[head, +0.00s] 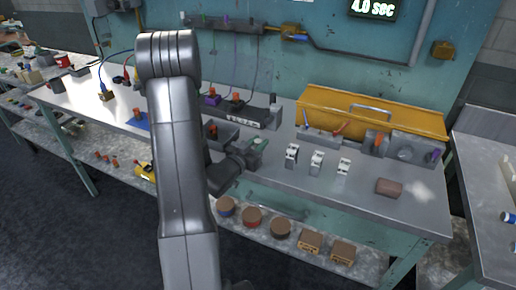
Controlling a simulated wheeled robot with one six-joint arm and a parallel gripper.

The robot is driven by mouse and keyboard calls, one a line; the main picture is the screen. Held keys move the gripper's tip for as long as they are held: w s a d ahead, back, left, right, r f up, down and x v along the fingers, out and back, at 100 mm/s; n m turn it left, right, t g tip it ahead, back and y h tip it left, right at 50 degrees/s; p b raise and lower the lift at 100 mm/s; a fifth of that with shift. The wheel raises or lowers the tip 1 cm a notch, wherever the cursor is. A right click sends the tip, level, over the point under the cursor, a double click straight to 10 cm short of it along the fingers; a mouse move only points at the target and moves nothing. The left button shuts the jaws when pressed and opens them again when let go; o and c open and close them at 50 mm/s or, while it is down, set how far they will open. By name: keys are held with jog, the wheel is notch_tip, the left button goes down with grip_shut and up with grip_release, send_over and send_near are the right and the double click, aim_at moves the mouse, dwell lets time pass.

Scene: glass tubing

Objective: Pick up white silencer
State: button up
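Three small white and dark pieces stand in a row on the grey workbench (270,180): a left one (292,153), a middle one (317,159) and a right one (344,166). They are too small to tell whether one is the white silencer. My gripper (251,152) is over the bench, left of the row and apart from it. My arm partly hides it, and its fingers are too small and dark to show whether they are open or shut. A small pale green patch shows at its tip; I cannot tell what it is.
A yellow toolbox (375,106) stands behind the row. A brown block (389,187) lies at the right. A grey fixture (413,148) stands at the back right. Another table (485,175) is at the right.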

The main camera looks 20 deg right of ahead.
jog(key=shift+c, duration=1)
jog(key=shift+r, duration=0.1)
